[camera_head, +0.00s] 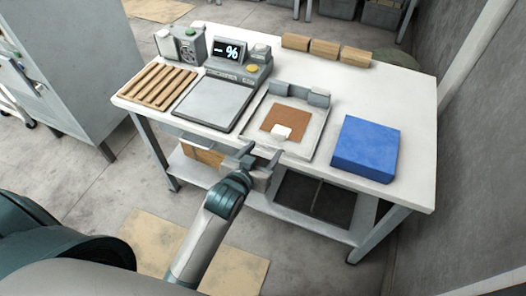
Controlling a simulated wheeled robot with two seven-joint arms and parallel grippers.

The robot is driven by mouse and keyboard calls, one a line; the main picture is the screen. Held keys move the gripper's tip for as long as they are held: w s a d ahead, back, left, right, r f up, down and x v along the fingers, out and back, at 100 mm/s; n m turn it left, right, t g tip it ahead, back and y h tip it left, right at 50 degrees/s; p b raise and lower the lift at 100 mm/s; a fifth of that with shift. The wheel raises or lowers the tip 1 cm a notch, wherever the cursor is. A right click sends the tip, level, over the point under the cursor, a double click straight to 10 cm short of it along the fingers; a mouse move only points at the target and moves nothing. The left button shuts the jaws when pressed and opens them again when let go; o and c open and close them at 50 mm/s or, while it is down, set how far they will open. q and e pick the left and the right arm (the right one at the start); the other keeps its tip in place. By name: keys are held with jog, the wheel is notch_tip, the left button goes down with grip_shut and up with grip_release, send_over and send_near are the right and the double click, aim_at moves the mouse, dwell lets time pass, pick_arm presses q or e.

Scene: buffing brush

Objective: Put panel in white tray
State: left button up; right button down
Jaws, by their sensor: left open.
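A flat brown square panel (286,119) lies in a pale, shallow tray-like holder (312,137) with grey blocks at its back, on the white table. A small white piece (282,132) covers part of the panel's front edge. My left gripper (261,156) is open and empty at the table's front edge, in front of this holder and apart from the panel. A light grey flat plate (214,103) sits left of the holder, in front of a display unit; I cannot tell whether it is a tray. My right gripper is out of view.
A blue block (365,148) stands right of the holder. A slatted wooden rack (158,85) lies at the left. Several wooden blocks (325,48) line the back edge, near the display unit (229,51). The table's right end (417,140) is clear.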

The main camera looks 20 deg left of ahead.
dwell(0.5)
pick_arm(q)
jog(key=s+f+g, duration=0.2)
jog(key=s+f, duration=0.3)
jog(key=f, duration=0.8)
jog(key=s+f+m+g, duration=0.1)
jog(key=s+f+g, duration=0.3)
jog(key=f, duration=0.8)
jog(key=s+f+g, duration=0.1)
jog(key=s+f, duration=0.5)
jog(key=f, duration=0.7)
jog(key=s+a+f+g, duration=0.2)
jog(key=s+f, duration=0.4)
jog(key=s, duration=0.5)
jog(key=s+a+f+g, duration=0.1)
jog(key=s+a+f, duration=0.1)
jog(key=s+f, duration=0.4)
jog(key=s+a+f+m+g, duration=0.1)
jog(key=s+f, duration=0.4)
jog(key=s, duration=1.1)
jog(key=shift+s+a+f+g, duration=0.35)
jog(key=shift+a+g, duration=0.2)
jog(key=shift+g, duration=0.25)
jog(key=shift+w+f, duration=0.1)
jog(key=shift+f, duration=0.05)
